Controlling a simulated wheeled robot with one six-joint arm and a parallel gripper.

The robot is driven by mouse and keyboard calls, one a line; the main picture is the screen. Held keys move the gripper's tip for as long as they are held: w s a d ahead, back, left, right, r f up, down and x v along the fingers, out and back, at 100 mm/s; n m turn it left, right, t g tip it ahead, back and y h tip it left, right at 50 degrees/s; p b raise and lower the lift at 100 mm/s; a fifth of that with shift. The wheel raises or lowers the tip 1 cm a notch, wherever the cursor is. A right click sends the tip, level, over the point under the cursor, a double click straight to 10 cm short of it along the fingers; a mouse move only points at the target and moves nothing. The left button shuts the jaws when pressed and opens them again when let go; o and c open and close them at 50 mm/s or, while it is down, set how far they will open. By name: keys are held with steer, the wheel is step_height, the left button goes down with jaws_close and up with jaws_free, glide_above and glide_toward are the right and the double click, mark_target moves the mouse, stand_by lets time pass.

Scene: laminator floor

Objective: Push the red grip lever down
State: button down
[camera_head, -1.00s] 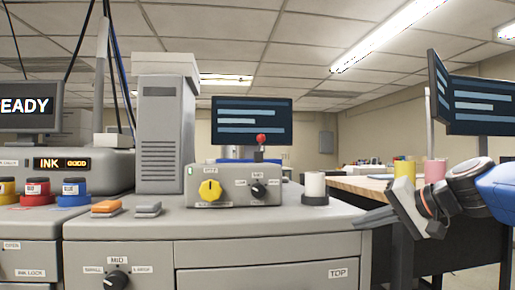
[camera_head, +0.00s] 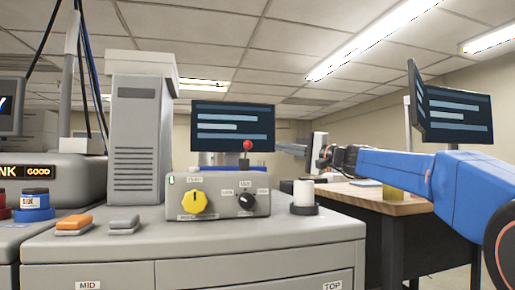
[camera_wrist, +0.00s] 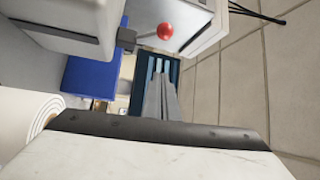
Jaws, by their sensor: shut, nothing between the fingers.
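The red grip lever (camera_head: 248,146) shows as a red ball on a short stem behind the grey control box, in front of a dark screen. In the wrist view the red ball (camera_wrist: 165,31) sits on a thin stem from a dark bracket near the top. My gripper (camera_head: 281,148) reaches in from the right at about the ball's height, just right of it in the picture, apart from it. In the wrist view my gripper's fingers (camera_wrist: 163,80) are together and empty, pointing up the picture below the ball. The lever's base is hidden in the head view.
The control box (camera_head: 222,196) has a yellow knob and a black knob. A white roll (camera_head: 304,196) stands right of it. A grey vented column (camera_head: 138,140) rises to the left.

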steer(key=x, duration=0.9)
steer(key=shift+w+a+f, duration=0.1)
steer(key=shift+w+a, duration=0.1)
steer(key=shift+a, duration=0.15)
steer(key=shift+s+a+f, duration=0.1)
steer(key=shift+s+a, duration=0.1)
steer(key=shift+s, duration=0.45)
steer(key=shift+s+a+f, duration=0.1)
steer(key=shift+s+a, duration=0.05)
steer(key=shift+s, duration=0.45)
steer(key=shift+s+a+f, duration=0.15)
steer(key=shift+s+a, duration=0.05)
steer(key=shift+s, duration=0.45)
steer(key=shift+s+d+f, duration=0.1)
steer(key=shift+s+f, duration=0.2)
steer(key=shift+f, duration=0.15)
steer(key=shift+s+d+f, duration=0.15)
steer(key=shift+s+f, duration=0.35)
steer(key=shift+f, duration=0.25)
steer(key=shift+s+d+f, duration=0.1)
steer(key=shift+s+f, duration=0.1)
steer(key=shift+f, duration=0.55)
steer(key=shift+s+f, duration=0.2)
steer(key=shift+f, duration=0.75)
steer(key=v, duration=1.7)
steer(key=shift+s, duration=0.2)
